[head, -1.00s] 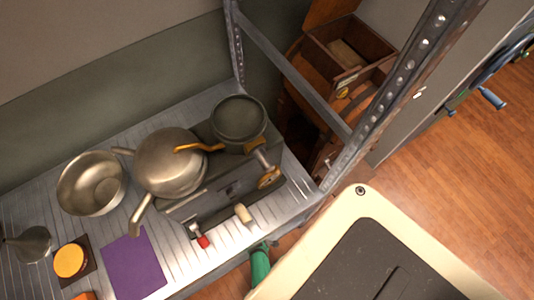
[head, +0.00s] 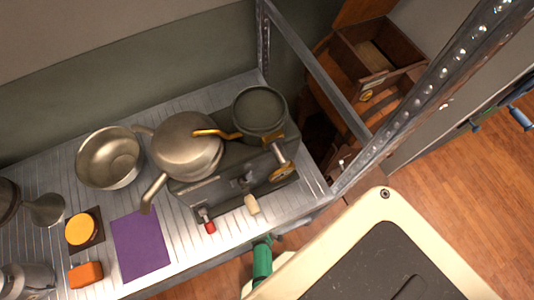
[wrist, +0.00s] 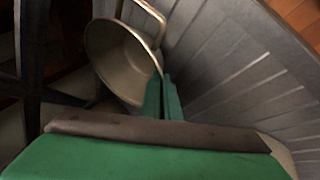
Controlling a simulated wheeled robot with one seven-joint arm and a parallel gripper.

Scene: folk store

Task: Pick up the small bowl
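A wide, open metal bowl (head: 92,165) stands on the slatted shelf at the left in the head view, beside a rounded metal pot. In the wrist view, an open metal vessel (wrist: 115,55) with a loop-shaped handle lies just beyond my fingertips. I cannot tell whether it is the same bowl. My gripper (wrist: 163,80) has its green fingers close together, with only a thin dark line between them. The tips overlap the vessel's rim in the picture; contact is not clear. In the head view a green part of my arm (head: 262,262) shows at the shelf's front edge.
The shelf (head: 190,245) also holds the metal pot (head: 185,148), a dark stove-like block with a dark pan (head: 260,108), a purple sheet (head: 140,243) and an orange block (head: 86,274). A metal upright (head: 440,95) stands at the right.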

